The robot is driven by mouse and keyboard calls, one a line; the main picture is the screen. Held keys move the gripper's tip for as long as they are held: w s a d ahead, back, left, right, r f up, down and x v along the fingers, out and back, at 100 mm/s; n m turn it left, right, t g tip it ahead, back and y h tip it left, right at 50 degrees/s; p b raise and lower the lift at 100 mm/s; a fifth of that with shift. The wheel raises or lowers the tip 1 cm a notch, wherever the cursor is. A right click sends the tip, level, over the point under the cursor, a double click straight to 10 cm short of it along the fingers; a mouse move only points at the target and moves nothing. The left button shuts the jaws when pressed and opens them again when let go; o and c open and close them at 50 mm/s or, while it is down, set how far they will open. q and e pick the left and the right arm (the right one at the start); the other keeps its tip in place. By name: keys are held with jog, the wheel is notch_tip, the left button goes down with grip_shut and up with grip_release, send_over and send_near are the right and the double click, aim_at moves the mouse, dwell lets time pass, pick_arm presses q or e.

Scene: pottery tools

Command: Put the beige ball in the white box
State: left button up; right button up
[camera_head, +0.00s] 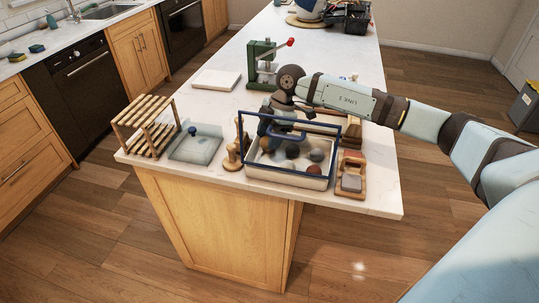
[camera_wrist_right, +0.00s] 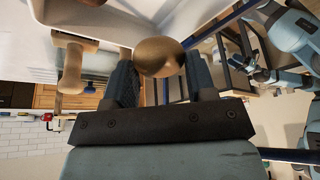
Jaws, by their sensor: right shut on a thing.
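The white box (camera_head: 290,181) with a blue rim and handle stands at the near edge of the counter. Several dark, grey and brown balls show inside it in the head view. My right gripper (camera_head: 264,132) points down at the box's left part, partly behind the blue handle. In the right wrist view, my right gripper (camera_wrist_right: 160,78) is shut on a brownish-beige ball (camera_wrist_right: 160,56) between its blue fingers. The held ball cannot be made out in the head view, so its height relative to the box is unclear. My left gripper does not show.
Wooden tools (camera_head: 236,150) stand close left of the box. A pale tray (camera_head: 197,146) and a slatted wooden rack (camera_head: 148,128) lie farther left. A wooden holder (camera_head: 351,173) stands right of the box. A green press (camera_head: 262,62) is behind. The counter's right front corner is clear.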

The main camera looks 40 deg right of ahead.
jog(key=shift+f, duration=3.9)
jog(key=o, duration=0.7)
jog(key=shift+f, duration=0.1)
jog(key=v, duration=1.2)
jog(key=shift+b, duration=0.4)
